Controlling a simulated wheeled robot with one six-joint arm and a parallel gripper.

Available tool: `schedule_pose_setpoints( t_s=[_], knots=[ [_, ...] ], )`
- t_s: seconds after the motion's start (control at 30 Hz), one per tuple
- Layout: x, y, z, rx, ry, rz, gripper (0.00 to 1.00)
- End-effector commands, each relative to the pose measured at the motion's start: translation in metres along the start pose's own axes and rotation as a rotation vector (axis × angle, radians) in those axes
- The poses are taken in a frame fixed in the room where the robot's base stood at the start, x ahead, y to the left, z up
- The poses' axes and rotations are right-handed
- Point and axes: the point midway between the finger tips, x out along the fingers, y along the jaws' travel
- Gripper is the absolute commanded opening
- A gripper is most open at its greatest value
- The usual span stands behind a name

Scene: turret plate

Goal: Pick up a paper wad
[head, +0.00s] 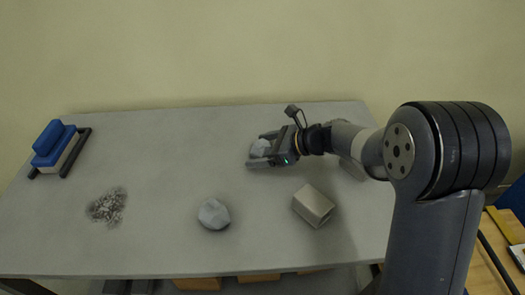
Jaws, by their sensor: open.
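One paper wad (260,148), pale blue-grey and crumpled, is at the back of the grey table, right of centre. My gripper (256,150) is open and reaches in from the right, with its fingers on either side of this wad. I cannot tell whether the fingers touch it.
The table (150,235) also bears a beige block (313,205) at right, a pile of grey scraps (107,206) at left, and a blue-and-white object (54,145) in a dark holder at far left. The table's centre is clear.

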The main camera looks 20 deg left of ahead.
Motion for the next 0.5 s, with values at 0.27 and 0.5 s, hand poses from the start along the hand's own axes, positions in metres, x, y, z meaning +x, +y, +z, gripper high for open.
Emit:
schedule_pose_setpoints(
  t_s=[0.27,0.5],
  knots=[
    [-0.0006,-0.0002,0.0002,0.000,0.000,-0.001,0.75],
    [-0.0008,-0.0002,0.0002,0.000,0.000,-0.001,0.56]
  ],
)
